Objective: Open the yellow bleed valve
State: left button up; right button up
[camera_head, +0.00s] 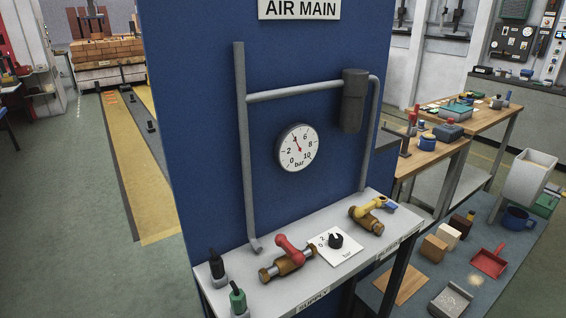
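The yellow bleed valve (371,209) is a brass body with a yellow lever at the right end of the grey shelf (284,278), below the blue panel. Its lever points up and to the right, and its end overlaps something blue. A label on the shelf's front edge below it is hard to read. Neither of my grippers shows in the head view.
A red-handled brass valve (291,254) sits left of a white dial plate with a black knob (336,240). A pressure gauge (298,147) hangs on the blue panel (208,120). Black and green fittings stand at the shelf's left end. Workbenches stand at right.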

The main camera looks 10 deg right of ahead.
aim_at(360, 212)
jog(key=l, duration=0.7)
jog(key=i+l, duration=0.1)
jog(key=l, duration=0.6)
